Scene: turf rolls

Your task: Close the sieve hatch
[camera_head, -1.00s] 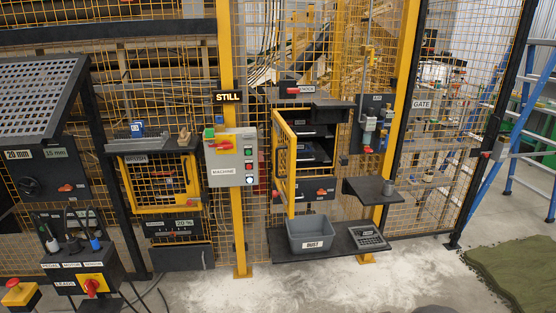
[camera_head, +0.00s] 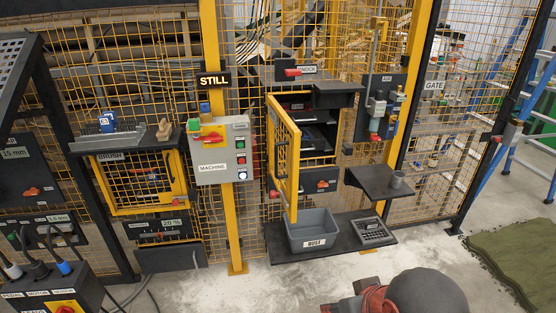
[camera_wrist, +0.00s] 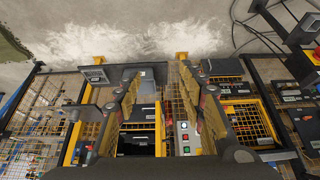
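The likely sieve hatch, a yellow-framed mesh door (camera_head: 285,155), stands swung open at the left side of a dark compartment (camera_head: 318,135) holding dark shelves or trays. I cannot read a label naming it. In the wrist view, which is upside down, a yellow upright (camera_wrist: 159,125) between the fingers seems to be its edge. My gripper (camera_wrist: 162,75) is open and empty there, its two fingers apart, with the machine front beyond. I cannot tell its distance from the door. In the head view only dark and red parts of my arm show at the bottom, and the gripper is not seen.
A grey bin (camera_head: 311,230) labelled DUST stands on a dark shelf (camera_head: 290,253) below the door. A dark ledge (camera_head: 385,184) juts out to the right. A grey machine box (camera_head: 221,155) with buttons is left of the door. The floor in front is mostly clear.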

